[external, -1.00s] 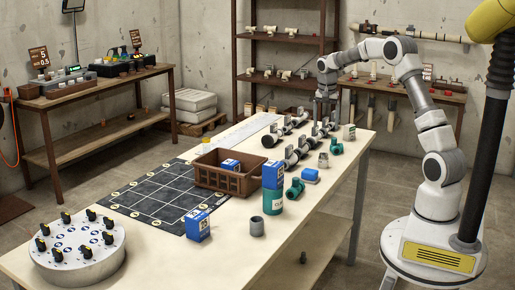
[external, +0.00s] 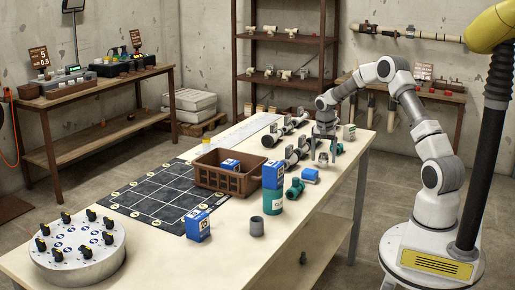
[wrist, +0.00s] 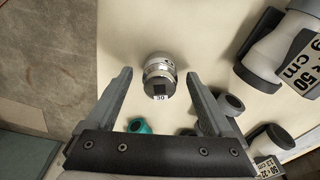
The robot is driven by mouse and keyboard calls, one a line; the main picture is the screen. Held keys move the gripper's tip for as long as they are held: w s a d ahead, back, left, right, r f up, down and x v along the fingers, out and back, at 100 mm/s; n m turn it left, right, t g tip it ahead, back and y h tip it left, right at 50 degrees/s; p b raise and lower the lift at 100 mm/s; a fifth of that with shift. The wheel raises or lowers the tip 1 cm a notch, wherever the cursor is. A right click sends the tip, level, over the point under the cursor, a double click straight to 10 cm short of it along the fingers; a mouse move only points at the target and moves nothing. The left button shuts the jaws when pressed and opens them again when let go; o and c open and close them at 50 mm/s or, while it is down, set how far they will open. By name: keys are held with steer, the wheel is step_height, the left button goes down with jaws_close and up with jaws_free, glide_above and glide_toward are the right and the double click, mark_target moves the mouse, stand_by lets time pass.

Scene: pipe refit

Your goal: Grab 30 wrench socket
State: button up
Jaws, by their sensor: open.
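The wrench socket (wrist: 158,72) is a silvery, stepped cylinder with a small "30" label, on the pale tabletop in the wrist view. My gripper (wrist: 158,76) is open, one finger on each side of the socket in that picture. I cannot tell the height of the fingertips over it, and no contact shows. In the external view my gripper (external: 323,160) points down over the far right part of the table, and the socket is mostly hidden by the fingers there.
Grey-and-white pipe pieces (wrist: 272,52) with size labels and a teal fitting (wrist: 138,126) lie close to the right and below. The table's edge is close.

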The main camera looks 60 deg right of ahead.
steer(key=shift+d+f, duration=0.1)
steer(key=shift+f, duration=0.35)
jaws_close()
steer(key=shift+r, duration=0.1)
steer(key=shift+r, duration=0.15)
